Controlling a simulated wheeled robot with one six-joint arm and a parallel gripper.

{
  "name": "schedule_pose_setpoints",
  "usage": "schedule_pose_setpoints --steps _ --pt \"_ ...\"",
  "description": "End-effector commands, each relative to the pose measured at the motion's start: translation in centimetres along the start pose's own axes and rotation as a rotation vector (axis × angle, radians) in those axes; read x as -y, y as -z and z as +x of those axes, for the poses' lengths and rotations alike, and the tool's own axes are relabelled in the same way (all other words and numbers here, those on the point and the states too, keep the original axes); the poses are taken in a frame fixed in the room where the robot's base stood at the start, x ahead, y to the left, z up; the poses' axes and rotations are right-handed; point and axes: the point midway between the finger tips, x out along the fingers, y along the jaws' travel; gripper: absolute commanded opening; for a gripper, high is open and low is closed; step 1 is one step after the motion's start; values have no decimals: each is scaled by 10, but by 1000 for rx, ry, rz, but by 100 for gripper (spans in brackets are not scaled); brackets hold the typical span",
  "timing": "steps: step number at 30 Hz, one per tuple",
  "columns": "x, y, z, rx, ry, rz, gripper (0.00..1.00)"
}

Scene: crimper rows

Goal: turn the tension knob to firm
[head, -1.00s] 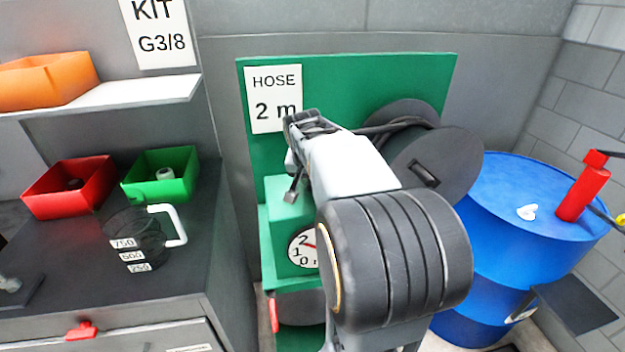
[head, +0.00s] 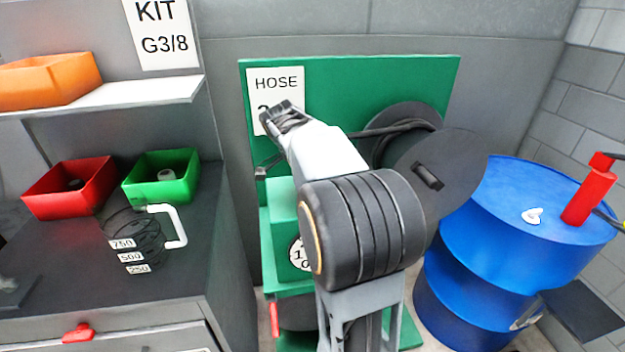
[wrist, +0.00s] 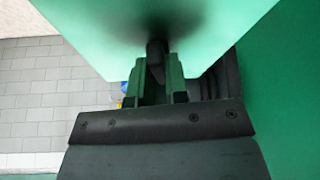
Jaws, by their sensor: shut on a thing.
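In the wrist view, my gripper (wrist: 157,72) is shut on a dark knob (wrist: 156,47), which sits against a pale green face. The fingers stand on either side of it. The knob's markings and setting do not show. In the head view, my arm reaches to the left part of the green hose machine (head: 420,75); the wrist covers part of the hose sign (head: 276,82), and the knob cannot be made out there. My forearm partly covers a round white dial (head: 297,254) on the machine's green box (head: 283,192).
A dark hose reel (head: 455,165) is at the machine's right, beside a blue drum (head: 500,270) with a red pump (head: 590,195). Left is a dark bench (head: 60,255) with red and green bins (head: 160,180) and a clear jug (head: 135,245). A red lever (head: 275,318) is low on the machine.

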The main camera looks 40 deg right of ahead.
Motion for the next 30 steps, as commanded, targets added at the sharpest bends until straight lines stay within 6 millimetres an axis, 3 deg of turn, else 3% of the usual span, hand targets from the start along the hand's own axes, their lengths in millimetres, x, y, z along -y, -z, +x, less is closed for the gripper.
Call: schedule_pose_setpoints --steps 12,30 --pt "1 0 0 1 -87 200 0" --pt "1 0 1 2 -107 249 0"
